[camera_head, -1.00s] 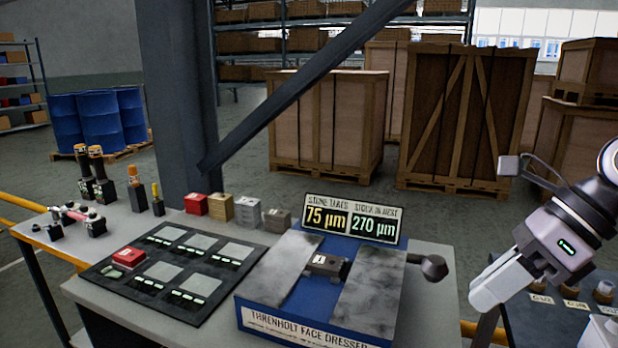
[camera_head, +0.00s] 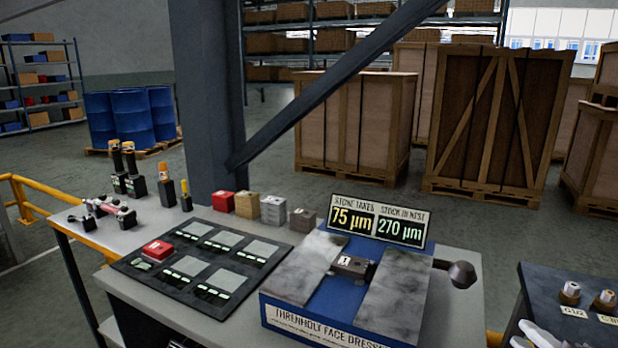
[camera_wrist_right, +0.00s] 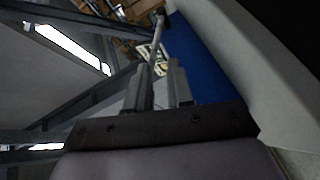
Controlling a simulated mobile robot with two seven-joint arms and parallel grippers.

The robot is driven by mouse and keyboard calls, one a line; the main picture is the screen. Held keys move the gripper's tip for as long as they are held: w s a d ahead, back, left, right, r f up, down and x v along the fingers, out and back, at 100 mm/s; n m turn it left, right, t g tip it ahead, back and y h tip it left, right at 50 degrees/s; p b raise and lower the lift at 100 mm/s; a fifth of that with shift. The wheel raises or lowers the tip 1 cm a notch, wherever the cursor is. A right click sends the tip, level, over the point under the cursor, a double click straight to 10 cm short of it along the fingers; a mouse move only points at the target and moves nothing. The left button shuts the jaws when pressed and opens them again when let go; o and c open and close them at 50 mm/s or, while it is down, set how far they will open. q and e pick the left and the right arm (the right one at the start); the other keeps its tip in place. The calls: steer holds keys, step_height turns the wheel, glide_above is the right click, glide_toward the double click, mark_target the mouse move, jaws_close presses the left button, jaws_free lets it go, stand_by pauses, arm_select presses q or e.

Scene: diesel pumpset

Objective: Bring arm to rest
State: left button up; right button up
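My right gripper (camera_head: 545,338) shows only as pale parts at the bottom right edge of the head view; most of that arm is cut off by the frame. In the right wrist view my right gripper (camera_wrist_right: 162,80) has its two grey fingers apart, with a gap between them. Nothing is clearly held in the gap. A thin grey rod with a dark end (camera_wrist_right: 157,32) shows beyond the fingertips; I cannot tell whether it touches them. My left arm and gripper are not in view.
The blue face dresser (camera_head: 300,318) with a dark-knobbed lever (camera_head: 462,274) stands on the grey bench. A display (camera_head: 378,221) reads 75 µm and 270 µm. A black panel (camera_head: 200,262) lies left of it. A dark table (camera_head: 560,312) with labelled fittings stands at right.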

steer(key=s+a+f+m+g+h, duration=0.3)
steer(key=s+f+m+g, duration=0.5)
steer(key=f, duration=0.4)
steer(key=s+a+f+m+g+y, duration=0.3)
steer(key=s+a+f+m+g, duration=0.2)
steer(key=s+a, duration=0.6)
steer(key=w+a+f+t+y+p, duration=0.1)
steer(key=w+f+t+y, duration=0.1)
steer(key=w+f+t, duration=0.3)
steer(key=shift+w+a+f+n+t+p, duration=0.15)
steer(key=shift+w+f+n+t+p, duration=0.2)
steer(key=shift+f+t, duration=0.95)
steer(key=shift+w+f, duration=0.1)
steer(key=shift+f, duration=0.05)
